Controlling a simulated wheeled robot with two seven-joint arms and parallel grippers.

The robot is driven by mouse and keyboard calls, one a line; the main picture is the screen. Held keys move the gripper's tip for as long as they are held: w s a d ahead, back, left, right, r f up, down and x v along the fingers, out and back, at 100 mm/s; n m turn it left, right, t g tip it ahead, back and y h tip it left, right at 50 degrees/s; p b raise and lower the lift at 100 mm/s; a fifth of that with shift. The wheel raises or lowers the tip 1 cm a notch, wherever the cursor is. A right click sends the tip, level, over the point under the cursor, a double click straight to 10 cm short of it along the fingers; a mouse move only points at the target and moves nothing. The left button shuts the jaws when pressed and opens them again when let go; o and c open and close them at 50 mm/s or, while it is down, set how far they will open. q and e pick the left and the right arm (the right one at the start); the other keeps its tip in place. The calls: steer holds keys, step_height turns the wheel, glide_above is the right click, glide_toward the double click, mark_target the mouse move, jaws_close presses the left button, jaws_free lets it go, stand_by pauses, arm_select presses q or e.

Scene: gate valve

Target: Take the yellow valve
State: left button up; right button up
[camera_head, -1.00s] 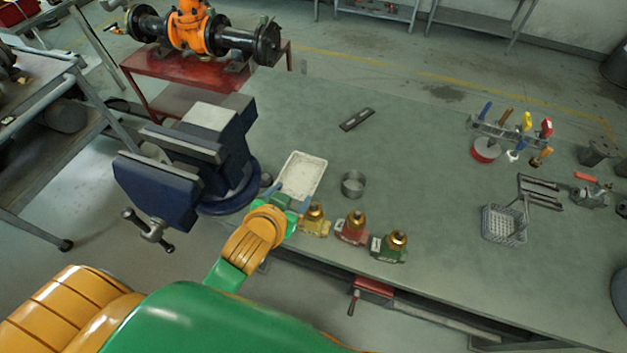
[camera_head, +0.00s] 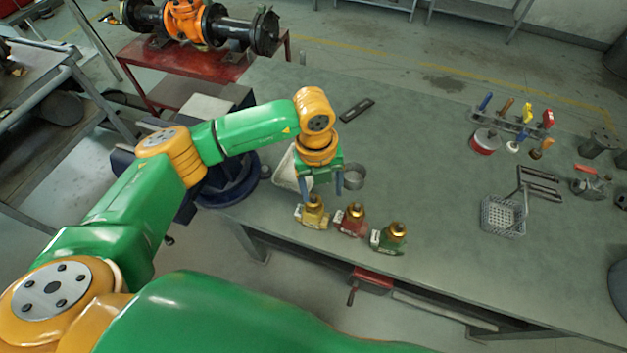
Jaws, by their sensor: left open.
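The yellow valve (camera_head: 312,213) stands upright near the front edge of the workbench, with a brass top. It is the leftmost of a row with a red valve (camera_head: 351,221) and a green valve (camera_head: 389,238). My left gripper (camera_head: 321,190) points down with its fingers apart and nothing between them. It is above and just behind the yellow valve in the picture, apart from it as far as I can tell. My right gripper does not show.
A white tray (camera_head: 287,170) and a grey metal ring (camera_head: 353,177) lie behind the valves, partly hidden by my gripper. A blue vise (camera_head: 232,190) stands at the left. A wire basket (camera_head: 503,216) and a tool rack (camera_head: 513,122) stand at the right. The middle of the bench is clear.

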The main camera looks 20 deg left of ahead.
mark_target(313, 196)
arm_select(q)
steer(key=shift+w+a+r+n+y, duration=0.15)
steer(key=shift+a+y, duration=0.1)
steer(key=shift+a, duration=0.35)
steer(key=shift+w+a+n+y, duration=0.15)
steer(key=shift+a+y, duration=0.1)
steer(key=shift+a, duration=0.35)
steer(key=shift+s+d+f+b, duration=0.1)
steer(key=shift+d+f+b, duration=0.05)
steer(key=shift+f+b, duration=0.45)
step_height(313, 196, down, 6)
steer(key=b, duration=0.4)
steer(key=shift+r+b, duration=0.1)
steer(key=shift+b, duration=0.2)
jaws_close()
